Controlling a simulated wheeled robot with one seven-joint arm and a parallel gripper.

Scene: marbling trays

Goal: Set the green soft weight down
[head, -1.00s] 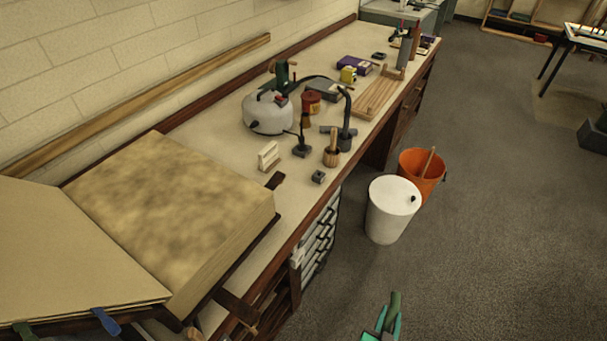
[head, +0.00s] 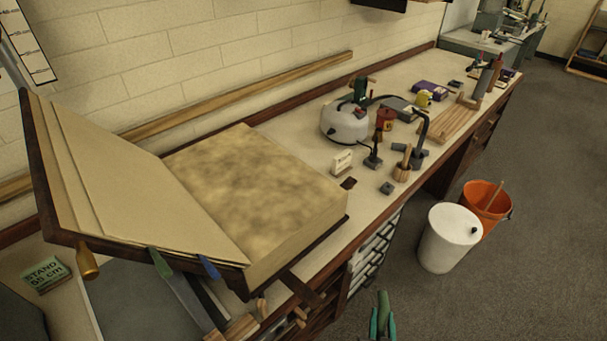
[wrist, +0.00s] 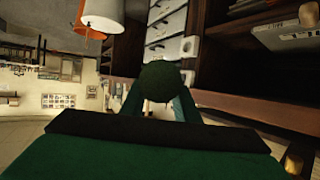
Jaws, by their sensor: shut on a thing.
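My gripper (head: 382,320) shows at the bottom edge of the head view, its teal fingers shut on the green soft weight (head: 382,300). The weight is dark green, with a rounded end standing up between the fingers. It is held in the air beside the bench, over the floor side. In the wrist view the rounded end of the weight (wrist: 160,82) shows at the centre, between the fingers (wrist: 160,103). The rest of the weight is hidden by the gripper.
A large open book (head: 280,236) lies on the long bench (head: 330,192), its left cover raised. A green card reading "STAND 55 cm" (head: 45,275) is at lower left. A kettle-like vessel (head: 345,126) and tools stand farther along. White (head: 447,240) and orange (head: 487,199) buckets stand on the floor.

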